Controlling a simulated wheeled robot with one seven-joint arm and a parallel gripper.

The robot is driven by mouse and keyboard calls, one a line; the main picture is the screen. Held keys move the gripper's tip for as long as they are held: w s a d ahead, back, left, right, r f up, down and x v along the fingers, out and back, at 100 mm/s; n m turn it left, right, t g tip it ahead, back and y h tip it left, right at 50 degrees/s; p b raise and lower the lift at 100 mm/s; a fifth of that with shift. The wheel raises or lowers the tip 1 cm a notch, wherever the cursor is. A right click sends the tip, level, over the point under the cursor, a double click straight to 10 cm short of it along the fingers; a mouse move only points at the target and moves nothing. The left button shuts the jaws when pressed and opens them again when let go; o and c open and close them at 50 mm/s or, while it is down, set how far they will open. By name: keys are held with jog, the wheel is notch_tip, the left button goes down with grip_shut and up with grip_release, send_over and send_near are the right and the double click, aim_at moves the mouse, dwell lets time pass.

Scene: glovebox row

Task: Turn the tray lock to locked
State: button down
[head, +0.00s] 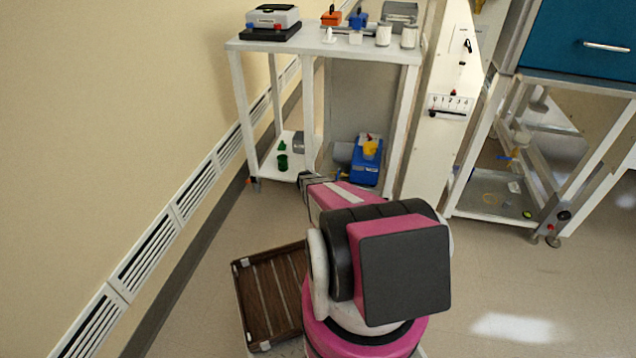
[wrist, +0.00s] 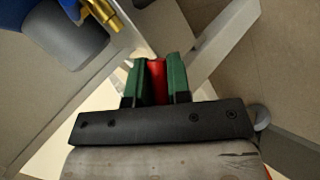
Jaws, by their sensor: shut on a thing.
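In the wrist view my gripper (wrist: 157,80) has its two green fingers closed on a narrow red piece (wrist: 157,78), one finger on each side. The red piece sits in front of a pale bar or panel of the structure behind it. I cannot tell from its shape whether it is the handle of the tray lock, and no lock marking is readable. In the head view my pink and black arm covers most of my gripper and the red piece, low near the front of the white cart (head: 308,85).
A wooden crate (head: 268,290) lies on the floor beside the wall. A metal frame stand (head: 485,150) is on the right. The floor at the lower right is clear.

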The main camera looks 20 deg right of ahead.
dwell(0.3)
jog(key=c, duration=1.3)
grip_release()
jog(key=shift+c, duration=0.2)
jog(key=v, duration=1)
jog(key=shift+s+a+r, duration=0.15)
jog(key=shift+s+a, duration=0.05)
jog(key=shift+s, duration=0.1)
